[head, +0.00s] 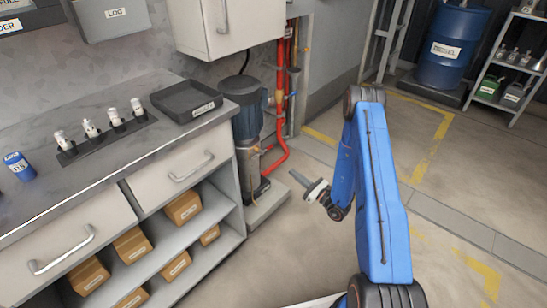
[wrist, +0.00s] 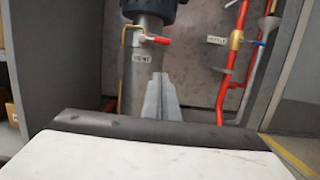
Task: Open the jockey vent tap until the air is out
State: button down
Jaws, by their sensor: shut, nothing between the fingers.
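The jockey vent tap shows in the wrist view as a red lever (wrist: 157,39) pointing right, on a brass fitting with a thin bent brass pipe (wrist: 127,36). A VENT label (wrist: 141,57) sits just below it on the grey pump body (wrist: 147,80). In the head view the pump (head: 247,122) stands beside the counter, and the tap is too small to make out. My gripper (wrist: 158,84) is shut and empty, its fingers pointing at the pump below the label and lever. It also shows in the head view (head: 296,176), apart from the pump on its right.
Red pipes (head: 281,100) rise right of the pump; the wrist view shows a blue lever (wrist: 259,43) and a label (wrist: 217,40) there. The counter (head: 60,180) with drawers and boxed shelves flanks the pump on the left. The floor (head: 290,235) around my arm is clear.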

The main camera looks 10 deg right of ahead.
jog(key=shift+a, duration=0.15)
jog(key=r+x, duration=0.3)
jog(key=x, duration=0.9)
jog(key=shift+w, duration=0.1)
dwell(0.5)
jog(key=shift+r+n, duration=0.15)
jog(key=shift+n, duration=0.65)
